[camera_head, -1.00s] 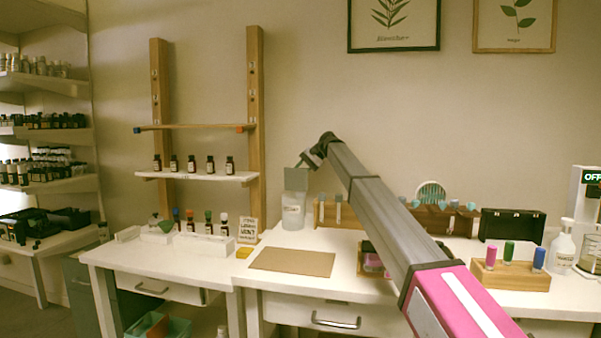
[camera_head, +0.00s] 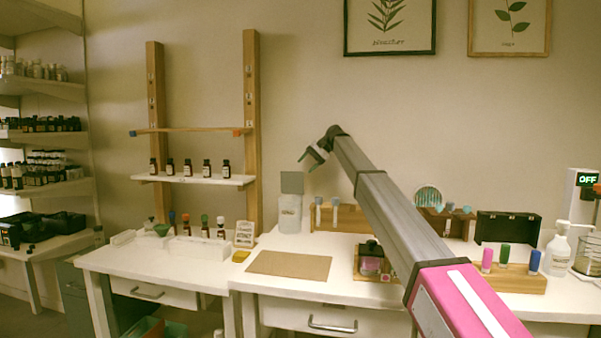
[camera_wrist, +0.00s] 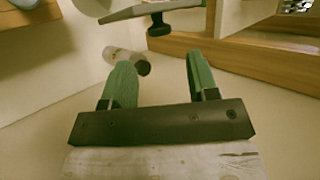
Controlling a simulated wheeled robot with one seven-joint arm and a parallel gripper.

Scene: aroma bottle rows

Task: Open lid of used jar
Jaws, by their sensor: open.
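The pale translucent jar (camera_head: 290,214) stands at the back of the desk against the wall in the head view. I take it for the used jar. Its flat grey-green lid (camera_head: 292,183) stands upright above the jar's mouth, so the jar looks open. My gripper (camera_head: 315,157) is up and to the right of the lid, apart from it, with empty air around. In the wrist view its two green fingers (camera_wrist: 162,82) are spread with nothing between them. A pale cylinder (camera_wrist: 127,62) lies beyond the left finger; I cannot tell what it is.
A brown mat (camera_head: 290,265) lies in front of the jar. A wooden rack with tubes (camera_head: 345,218) stands right of it. A dark-capped pink bottle (camera_head: 371,262) stands near my arm. Small bottles (camera_head: 187,169) line the shelf at left. The wall is close behind.

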